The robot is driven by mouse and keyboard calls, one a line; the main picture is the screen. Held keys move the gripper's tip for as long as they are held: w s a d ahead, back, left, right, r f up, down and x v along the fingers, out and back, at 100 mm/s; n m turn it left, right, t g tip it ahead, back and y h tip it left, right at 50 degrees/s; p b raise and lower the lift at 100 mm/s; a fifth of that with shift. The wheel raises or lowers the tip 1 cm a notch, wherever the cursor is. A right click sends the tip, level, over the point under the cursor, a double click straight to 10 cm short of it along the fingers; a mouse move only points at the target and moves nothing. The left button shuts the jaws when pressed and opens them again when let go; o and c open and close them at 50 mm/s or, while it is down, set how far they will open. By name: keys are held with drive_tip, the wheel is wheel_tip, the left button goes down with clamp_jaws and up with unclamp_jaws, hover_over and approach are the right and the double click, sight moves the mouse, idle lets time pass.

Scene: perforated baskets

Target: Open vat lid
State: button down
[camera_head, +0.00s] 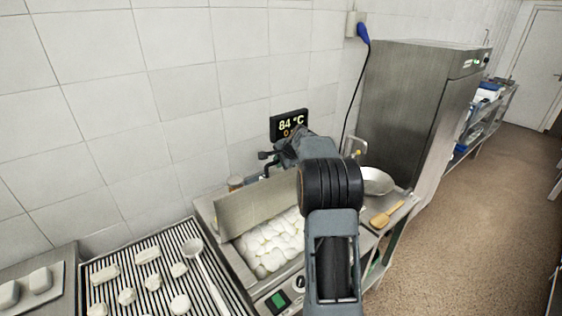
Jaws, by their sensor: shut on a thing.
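The vat (206,221) is a steel trough holding many white rounded lumps (268,248). Its flat metal lid (240,208) stands raised and tilted along the back side, so the contents show. My gripper (268,163) is at the upper edge of the lid, shut on it. My arm hides the exact point of contact and the right part of the vat.
A striped draining rack (172,240) with white pieces and a ladle (198,255) lies left. A display reading 84 °C (289,125) is close behind my gripper. A metal bowl (376,181) and wooden paddle (387,214) sit right, before a tall steel cabinet (408,110).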

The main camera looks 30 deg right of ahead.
drive_tip(key=shift+r, duration=0.15)
drive_tip(key=c, duration=1.1)
unclamp_jaws()
drive_tip(key=b+v, duration=0.3)
drive_tip(key=v, duration=1)
drive_tip(key=shift+s+r, duration=0.25)
drive_tip(key=shift+r, duration=0.05)
drive_tip(key=shift+d, duration=0.1)
wheel_tip(320, 180, down, 5)
drive_tip(key=s+n+g, duration=0.1)
drive_tip(key=s+n, duration=0.1)
drive_tip(key=n, duration=0.1)
drive_tip(key=s+a+f+n+g, duration=0.1)
drive_tip(key=s+a+f+n, duration=0.2)
drive_tip(key=s+a+n, duration=0.4)
drive_tip(key=s+a+f+n+g+b, duration=0.1)
drive_tip(key=s+a+f+n, duration=0.3)
drive_tip(key=s+a, duration=1.1)
drive_tip(key=a+n, duration=0.2)
drive_tip(key=a, duration=0.1)
drive_tip(key=shift+s+f+n+h, duration=0.2)
drive_tip(key=shift+s+n+h, duration=0.1)
drive_tip(key=shift+n+h, duration=0.1)
